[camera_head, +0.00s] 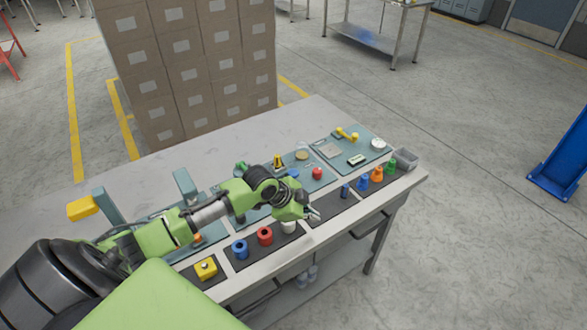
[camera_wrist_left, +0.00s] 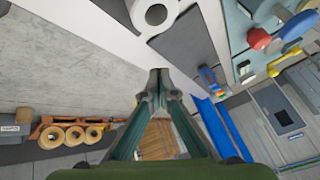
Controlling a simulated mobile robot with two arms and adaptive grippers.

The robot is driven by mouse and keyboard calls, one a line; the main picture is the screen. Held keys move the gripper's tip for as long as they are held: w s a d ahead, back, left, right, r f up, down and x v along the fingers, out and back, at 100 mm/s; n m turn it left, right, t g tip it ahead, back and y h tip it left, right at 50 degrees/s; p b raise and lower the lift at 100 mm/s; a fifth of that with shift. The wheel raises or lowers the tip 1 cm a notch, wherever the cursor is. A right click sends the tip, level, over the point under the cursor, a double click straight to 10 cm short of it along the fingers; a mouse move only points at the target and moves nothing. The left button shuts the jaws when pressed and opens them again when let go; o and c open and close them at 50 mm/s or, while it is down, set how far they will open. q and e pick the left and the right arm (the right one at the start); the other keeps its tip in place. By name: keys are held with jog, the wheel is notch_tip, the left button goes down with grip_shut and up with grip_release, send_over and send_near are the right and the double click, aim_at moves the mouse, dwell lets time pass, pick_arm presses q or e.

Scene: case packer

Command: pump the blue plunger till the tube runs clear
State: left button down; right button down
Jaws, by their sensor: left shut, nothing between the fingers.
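A blue disc (camera_wrist_left: 299,26) in the left wrist view looks like the same part. I cannot make out the tube or what is in it. My left gripper (camera_head: 314,215) is over the dark mat at the bench's front edge, apart from the blue cap. Its fingertips (camera_wrist_left: 160,80) are together and empty. My right gripper is not in view.
A red knob (camera_head: 317,173) stands beside the blue cap. Blue (camera_head: 240,249), red (camera_head: 265,236) and white cylinders (camera_head: 289,227) line the front mats. Several coloured pieces and a grey bin (camera_head: 404,160) stand at the right end. Stacked cartons (camera_head: 190,70) rise behind the bench.

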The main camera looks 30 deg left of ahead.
pick_arm(q)
jog(key=w+a+r+t, duration=0.2)
jog(key=w+a+r, duration=0.8)
jog(key=a+r, duration=0.3)
jog(key=shift+a+r+m+t+y+p, duration=0.3)
jog(key=shift+a+r+m+p, duration=0.1)
jog(key=shift+r, duration=0.2)
jog(key=shift+d+f, duration=0.1)
jog(key=b, duration=0.6)
send_over(293, 173)
notch_tip(293, 173, down, 8)
jog(key=shift+s+r, duration=0.1)
jog(key=shift+r, duration=0.05)
jog(key=shift+f+b, duration=0.35)
jog(key=shift+f, duration=0.1)
jog(key=shift+f, duration=0.45)
jog(key=shift+s+f+b, duration=0.15)
jog(key=shift+f+b, duration=1.05)
jog(key=shift+f, duration=0.2)
dwell(0.7)
dwell(0.3)
